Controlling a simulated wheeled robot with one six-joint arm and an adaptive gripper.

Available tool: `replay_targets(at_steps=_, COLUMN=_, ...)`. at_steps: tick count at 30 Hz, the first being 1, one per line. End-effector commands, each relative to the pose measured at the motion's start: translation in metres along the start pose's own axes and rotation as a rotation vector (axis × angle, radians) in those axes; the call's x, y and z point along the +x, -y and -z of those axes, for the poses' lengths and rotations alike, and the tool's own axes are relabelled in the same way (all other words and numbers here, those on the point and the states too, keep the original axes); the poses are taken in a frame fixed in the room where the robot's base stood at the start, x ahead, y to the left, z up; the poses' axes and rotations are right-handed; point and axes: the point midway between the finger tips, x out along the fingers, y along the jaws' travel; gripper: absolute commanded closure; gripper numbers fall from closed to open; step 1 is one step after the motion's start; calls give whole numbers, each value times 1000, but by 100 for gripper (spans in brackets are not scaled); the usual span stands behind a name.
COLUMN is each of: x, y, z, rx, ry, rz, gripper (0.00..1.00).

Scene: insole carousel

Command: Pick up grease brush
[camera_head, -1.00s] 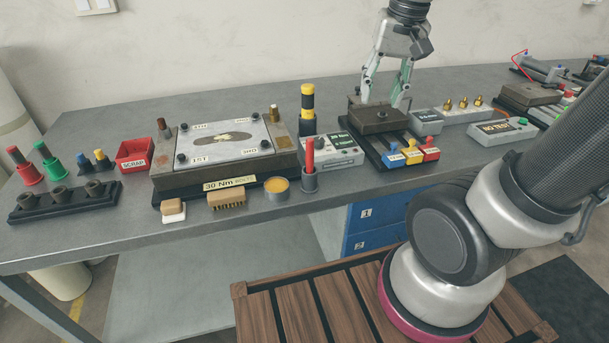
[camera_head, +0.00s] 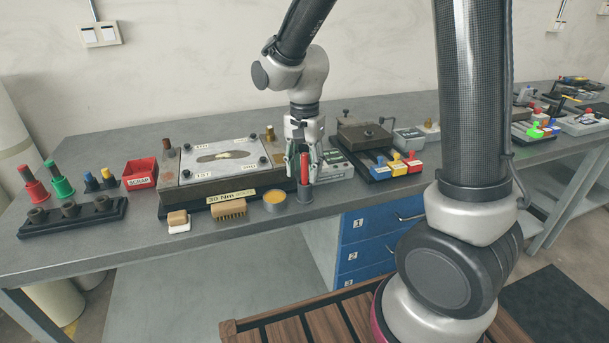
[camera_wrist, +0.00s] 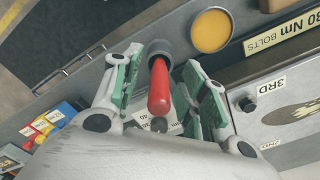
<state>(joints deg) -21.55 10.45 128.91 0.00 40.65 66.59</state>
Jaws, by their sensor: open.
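The grease brush appears to be the red-handled tool (camera_head: 304,168) standing upright in a small grey cup (camera_head: 305,194) near the table's front edge. Its bristles are hidden in the cup. My gripper (camera_head: 305,178) points down over it, with one open finger on each side of the handle. In the wrist view the red handle (camera_wrist: 159,88) lies between the green-padded fingers, with visible space on both sides, and the cup's dark rim (camera_wrist: 158,50) shows beyond it. I cannot tell whether either finger touches the handle.
A tin of yellow grease (camera_head: 274,201) stands just left of the cup. A wooden bristle brush (camera_head: 229,209) lies farther left, before the plate fixture (camera_head: 222,165). A grey control box (camera_head: 334,166) is close behind right. Blue, yellow and red blocks (camera_head: 397,165) stand farther right.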

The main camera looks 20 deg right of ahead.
Motion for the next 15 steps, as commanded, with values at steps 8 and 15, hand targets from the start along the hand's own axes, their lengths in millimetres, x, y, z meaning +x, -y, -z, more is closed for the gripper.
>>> replay_targets(at_steps=8, x=9, y=0, z=0, rx=0, ry=0, rz=1, gripper=57)
replay_targets(at_steps=15, x=9, y=0, z=0, rx=-1, ry=0, rz=0, gripper=92)
